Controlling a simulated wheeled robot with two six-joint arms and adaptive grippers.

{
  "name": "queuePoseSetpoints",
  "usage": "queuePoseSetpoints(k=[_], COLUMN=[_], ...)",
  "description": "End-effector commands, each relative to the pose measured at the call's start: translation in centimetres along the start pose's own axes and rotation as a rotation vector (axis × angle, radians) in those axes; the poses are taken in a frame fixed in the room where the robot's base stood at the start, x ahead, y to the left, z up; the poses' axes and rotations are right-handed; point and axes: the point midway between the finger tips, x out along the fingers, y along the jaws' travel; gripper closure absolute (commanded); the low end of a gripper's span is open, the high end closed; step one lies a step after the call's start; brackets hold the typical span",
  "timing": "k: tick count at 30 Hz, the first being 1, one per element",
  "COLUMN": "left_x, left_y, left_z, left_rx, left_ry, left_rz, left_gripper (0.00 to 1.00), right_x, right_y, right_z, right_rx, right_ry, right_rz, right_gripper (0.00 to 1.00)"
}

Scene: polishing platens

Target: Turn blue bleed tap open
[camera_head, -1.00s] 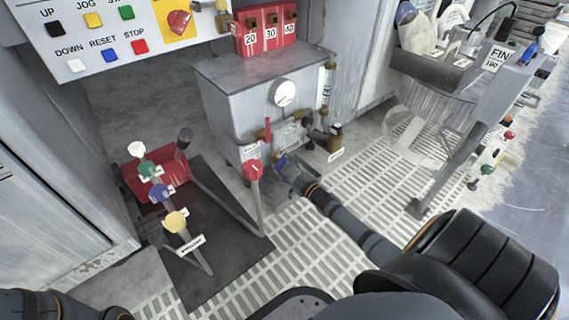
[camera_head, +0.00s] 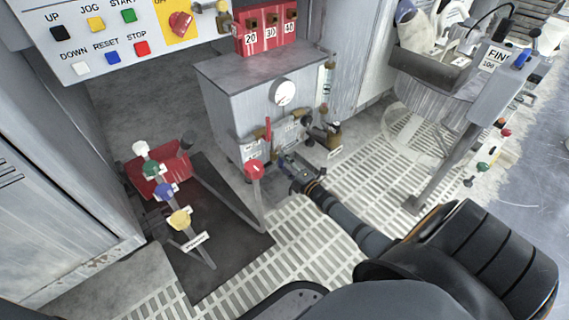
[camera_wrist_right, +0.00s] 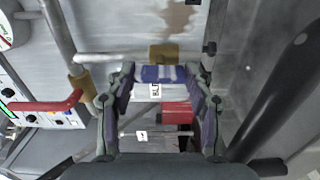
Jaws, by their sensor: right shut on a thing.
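The blue bleed tap handle (camera_wrist_right: 152,74) is a short blue bar with pale bands, lying crosswise in the right wrist view. A brass fitting (camera_wrist_right: 163,53) sits just beyond it, and a small white label (camera_wrist_right: 155,90) shows just below it. My right gripper (camera_wrist_right: 157,76) has its two fingers closed on the ends of the blue handle. In the head view my right gripper (camera_head: 287,162) is at the low front of the grey cabinet, and the fingers largely hide the tap. My left gripper is not in view.
The grey cabinet (camera_head: 225,105) carries a round gauge (camera_head: 283,92). A red lever (camera_wrist_right: 55,105) is left of my gripper in the wrist view. A red-knobbed post (camera_head: 254,170) stands close left. Coloured-knob levers stand further left (camera_head: 166,190). Pale grating (camera_head: 300,240) covers the floor.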

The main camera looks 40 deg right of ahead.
Motion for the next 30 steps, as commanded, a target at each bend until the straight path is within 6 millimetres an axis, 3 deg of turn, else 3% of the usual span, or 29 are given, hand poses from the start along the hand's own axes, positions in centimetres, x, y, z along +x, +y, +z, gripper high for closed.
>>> queuePoseSetpoints(k=[20, 21, 25, 30], left_x=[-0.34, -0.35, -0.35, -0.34], left_y=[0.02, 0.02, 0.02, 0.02], left_z=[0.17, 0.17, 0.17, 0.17], left_rx=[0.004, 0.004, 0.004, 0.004], left_ry=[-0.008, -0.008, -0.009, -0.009], left_rz=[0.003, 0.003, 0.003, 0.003], left_gripper=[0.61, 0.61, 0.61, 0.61], right_x=[-0.03, -0.03, -0.02, -0.04], right_y=[-0.08, -0.08, -0.07, -0.08], right_z=[-0.05, -0.05, -0.04, -0.01], right_rx=[-0.054, -0.054, -0.053, -0.052], right_ry=[0.001, 0.001, 0.000, 0.000], right_rz=[-0.001, -0.001, -0.001, -0.002], right_gripper=[0.79, 0.42, 0.25, 0.25])
